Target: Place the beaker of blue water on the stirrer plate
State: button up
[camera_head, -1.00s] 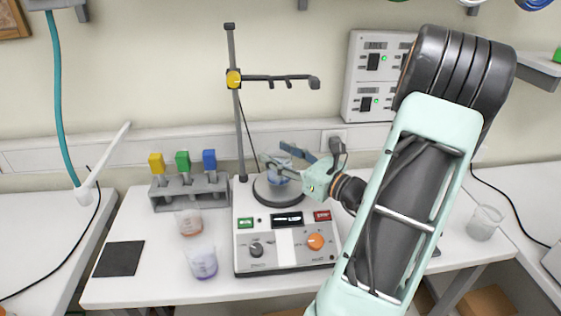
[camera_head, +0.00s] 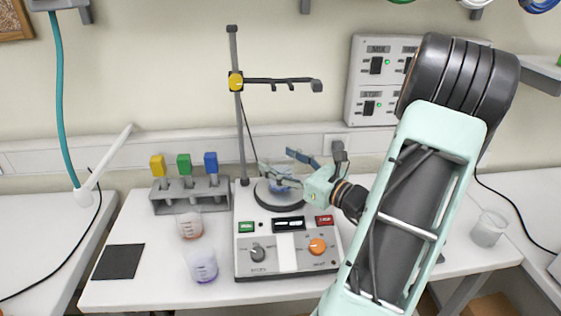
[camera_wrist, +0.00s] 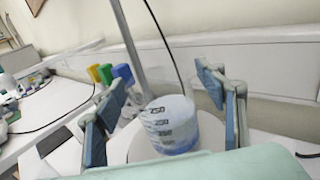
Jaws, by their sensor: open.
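The clear beaker of blue water (camera_head: 279,176) stands upright on the round stirrer plate (camera_head: 276,203), partly hidden by a finger in the head view. In the wrist view the beaker (camera_wrist: 171,126) shows volume marks and blue liquid low inside it. My gripper (camera_head: 290,168) is open and lies to the right of the beaker. In the wrist view its two fingers stand apart on either side of the beaker, with gaps between them and the glass. The pale plate surface (camera_wrist: 117,152) shows under the beaker.
A stand (camera_head: 240,120) with a clamp arm (camera_head: 283,81) rises behind the plate. A rack (camera_head: 190,193) with coloured-top items stands left. Beakers of orange (camera_head: 190,226) and purple liquid (camera_head: 202,267) stand left of the stirrer. An empty beaker (camera_head: 488,229) stands far right.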

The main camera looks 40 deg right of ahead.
jog(key=shift+s+d+r, duration=0.1)
jog(key=shift+s+r, duration=0.05)
jog(key=shift+r, duration=0.05)
jog(key=s+d+b, duration=0.1)
jog(key=s, duration=1)
jog(key=shift+s+d, duration=0.3)
jog(key=shift+d, duration=0.05)
